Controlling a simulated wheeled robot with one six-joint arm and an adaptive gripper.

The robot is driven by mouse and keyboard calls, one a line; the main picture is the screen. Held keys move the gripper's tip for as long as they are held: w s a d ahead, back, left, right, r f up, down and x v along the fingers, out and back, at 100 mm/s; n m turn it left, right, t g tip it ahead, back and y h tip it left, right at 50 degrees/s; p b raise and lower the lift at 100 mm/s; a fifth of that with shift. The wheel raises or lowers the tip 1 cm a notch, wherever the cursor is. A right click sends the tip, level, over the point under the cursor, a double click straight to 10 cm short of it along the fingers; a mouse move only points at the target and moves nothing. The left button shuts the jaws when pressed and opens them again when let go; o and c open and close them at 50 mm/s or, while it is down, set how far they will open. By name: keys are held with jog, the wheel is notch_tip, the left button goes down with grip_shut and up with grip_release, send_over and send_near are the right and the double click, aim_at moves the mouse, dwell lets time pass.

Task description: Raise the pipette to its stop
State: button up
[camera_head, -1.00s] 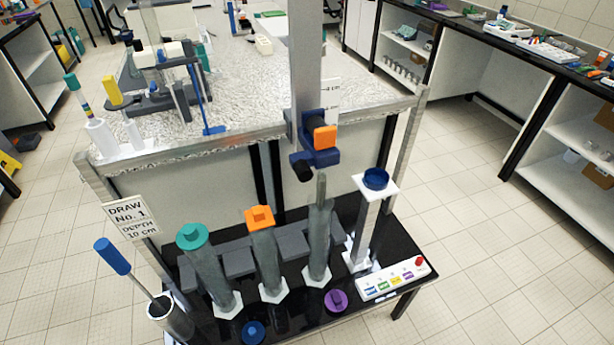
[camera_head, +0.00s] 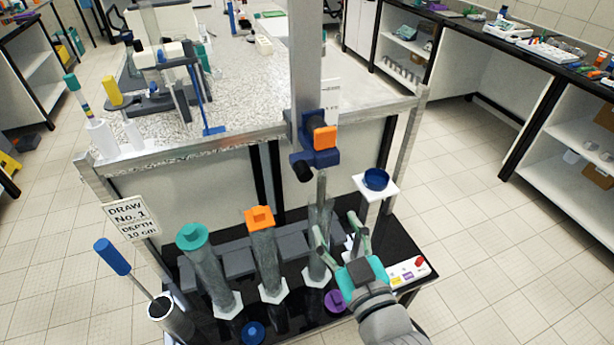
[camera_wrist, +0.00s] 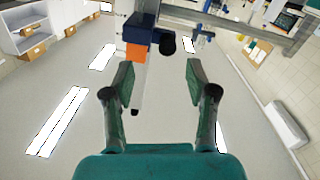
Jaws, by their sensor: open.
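A dark blue carriage with an orange block (camera_head: 324,137) sits on a tall grey upright behind the cylinders. A slim grey tube, apparently the pipette (camera_head: 321,190), stands below it at the third cylinder (camera_head: 318,240); its lower end is hard to make out. My gripper (camera_head: 339,231) is open, below the carriage, its left finger overlapping that cylinder in the picture. In the wrist view my gripper (camera_wrist: 161,80) has its fingers wide apart with nothing between them. The orange block (camera_wrist: 138,53) lies beyond the left finger, with a pale rod below it; contact is not visible.
Cylinders with a teal cap (camera_head: 192,236) and an orange cap (camera_head: 260,217) stand left of my gripper. A blue cup on a white stand (camera_head: 375,183) is close on the right. A button panel (camera_head: 408,275) lies at the right front, partly covered by my arm.

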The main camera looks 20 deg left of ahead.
aim_at(306, 176)
jog(key=shift+n+y, duration=0.4)
jog(key=shift+y, duration=0.1)
jog(key=x, duration=0.4)
jog(key=r+x, duration=0.1)
jog(key=x, duration=0.3)
jog(key=s+a+r+x, duration=0.1)
jog(key=x, duration=0.3)
jog(key=shift+w+a, duration=0.25)
jog(key=shift+w, duration=0.05)
grip_shut()
